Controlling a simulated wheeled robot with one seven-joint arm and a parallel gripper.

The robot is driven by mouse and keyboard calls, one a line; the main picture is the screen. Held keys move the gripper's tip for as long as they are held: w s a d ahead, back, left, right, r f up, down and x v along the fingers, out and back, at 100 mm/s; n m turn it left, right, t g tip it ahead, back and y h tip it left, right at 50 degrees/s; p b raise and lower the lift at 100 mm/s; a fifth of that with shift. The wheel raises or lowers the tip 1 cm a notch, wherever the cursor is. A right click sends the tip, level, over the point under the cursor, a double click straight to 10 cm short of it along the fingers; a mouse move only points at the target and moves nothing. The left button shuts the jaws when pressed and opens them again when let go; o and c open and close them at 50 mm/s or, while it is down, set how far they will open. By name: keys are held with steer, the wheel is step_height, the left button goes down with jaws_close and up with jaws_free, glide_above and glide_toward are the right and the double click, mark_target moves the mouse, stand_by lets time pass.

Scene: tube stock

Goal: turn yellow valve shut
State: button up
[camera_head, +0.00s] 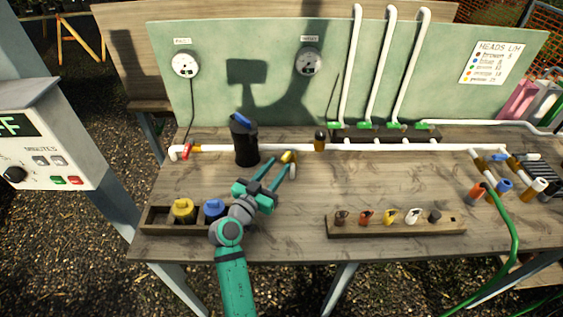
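The yellow valve (287,157) sits on the white pipe (220,149) that runs along the back of the table, just right of the black cylinder. Its handle shows as a small yellow piece, with a short white pipe end beside it. My gripper (280,165) reaches up from the front, with its two teal fingers apart and their tips close to the yellow valve. I cannot tell whether the fingertips touch the handle or pass on both sides of it. Part of the valve is hidden by the fingers.
A black cylinder (245,148) with a blue top stands left of the fingers. A red valve (186,150) is at the pipe's left end. A wooden tray (155,218) and a rack of nozzles (380,228) lie in front. A green panel (220,85) stands behind.

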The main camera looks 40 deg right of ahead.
mark_target(288, 155)
steer(key=shift+a, duration=0.2)
steer(key=shift+c, duration=0.6)
steer(key=shift+s, duration=0.1)
steer(key=c, duration=0.5)
steer(key=shift+s+d, duration=0.2)
jaws_close()
steer(key=s+a+m+t+y, duration=0.2)
steer(key=s+m+t, duration=0.2)
steer(key=s+m, duration=0.85)
steer(key=w+d+m, duration=0.2)
steer(key=w+d, duration=0.4)
steer(key=w, duration=0.6)
steer(key=shift+d+f+m, duration=0.2)
steer(key=shift+d+m, duration=0.1)
steer(key=shift+m, duration=0.05)
